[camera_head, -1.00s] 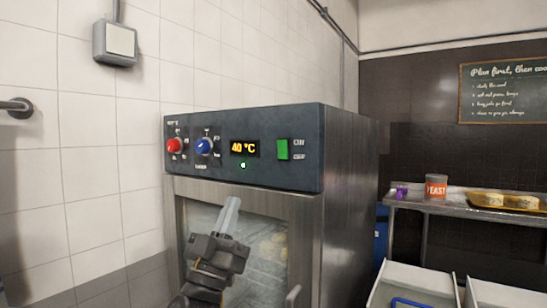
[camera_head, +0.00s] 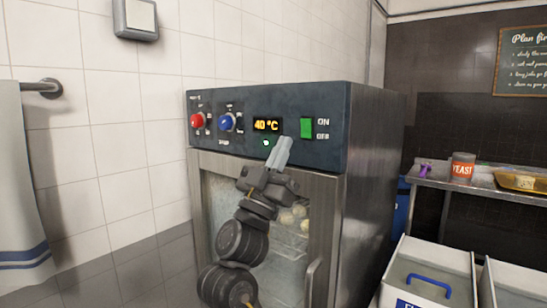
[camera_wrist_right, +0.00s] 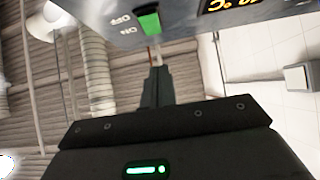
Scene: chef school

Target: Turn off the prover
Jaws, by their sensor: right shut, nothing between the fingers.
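The prover (camera_head: 335,190) is a steel cabinet with a dark control panel and a glass door. Its display (camera_head: 267,125) reads 40 °C, with a lit green light below it. The green ON/OFF switch (camera_head: 307,128) is right of the display; it also shows in the right wrist view (camera_wrist_right: 149,22). A red knob (camera_head: 197,120) and a blue knob (camera_head: 226,122) are at the panel's left. My right gripper (camera_head: 283,143) is shut and empty, its tip just below and left of the switch in the picture. Whether it touches the panel is unclear. My left gripper is out of view.
A steel shelf (camera_head: 455,184) to the right holds a yeast tin (camera_head: 462,168) and a yellow tray (camera_head: 512,184). White bins (camera_head: 436,262) stand below it. A towel (camera_head: 22,185) hangs from a rail at the left wall.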

